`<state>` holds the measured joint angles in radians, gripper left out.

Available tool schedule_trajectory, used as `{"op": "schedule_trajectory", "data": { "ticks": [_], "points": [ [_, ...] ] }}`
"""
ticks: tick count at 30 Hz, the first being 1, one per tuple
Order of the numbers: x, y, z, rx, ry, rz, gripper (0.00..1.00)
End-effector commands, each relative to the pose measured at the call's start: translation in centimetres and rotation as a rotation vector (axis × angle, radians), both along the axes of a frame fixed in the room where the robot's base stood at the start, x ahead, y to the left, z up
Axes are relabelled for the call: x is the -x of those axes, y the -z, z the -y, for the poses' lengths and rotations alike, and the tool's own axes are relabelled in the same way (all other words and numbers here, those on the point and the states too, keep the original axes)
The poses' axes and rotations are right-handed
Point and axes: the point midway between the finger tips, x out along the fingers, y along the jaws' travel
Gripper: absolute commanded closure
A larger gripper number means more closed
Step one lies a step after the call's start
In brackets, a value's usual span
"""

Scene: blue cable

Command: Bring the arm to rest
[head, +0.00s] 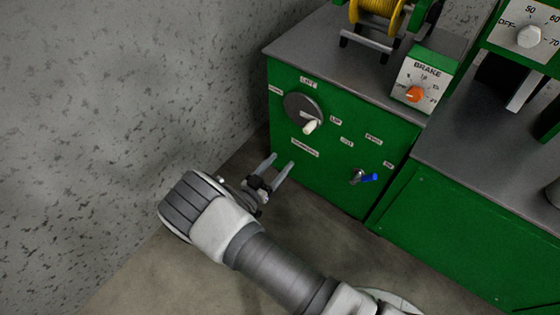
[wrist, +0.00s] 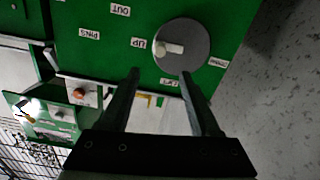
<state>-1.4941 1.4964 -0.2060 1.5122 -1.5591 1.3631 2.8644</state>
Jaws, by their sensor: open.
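My gripper (head: 276,167) is open and empty in the head view, low in front of the green cabinet (head: 342,178). In the wrist view its two fingers (wrist: 161,95) stand apart and point toward the cabinet's front panel (wrist: 95,40). The grey round dial with a white handle (head: 304,112) is on that panel, above the fingers in the head view. It also shows in the wrist view as a grey disc (wrist: 190,58) just beyond the fingertips. I cannot tell the exact gap between the fingertips and the panel.
A blue-handled valve (head: 368,179) sticks out of the panel at right. A brake box with an orange knob (head: 413,95) and a yellow cable reel (head: 377,14) stand on the cabinet top. A speckled wall (head: 120,90) is close at left. Bare floor (head: 310,220) lies before the cabinet.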

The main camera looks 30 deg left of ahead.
Motion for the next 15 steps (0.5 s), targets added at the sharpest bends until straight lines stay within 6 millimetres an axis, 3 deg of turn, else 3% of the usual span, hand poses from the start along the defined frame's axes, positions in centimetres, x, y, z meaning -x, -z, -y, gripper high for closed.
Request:
{"op": "schedule_trajectory", "data": {
  "ticks": [10, 15],
  "points": [
    [-0.1, -0.1, 0.1, 0.001, 0.004, -0.001, 0.37],
    [-2.0, -2.6, 1.6, 0.030, 0.106, -0.038, 0.37]
  ]
}}
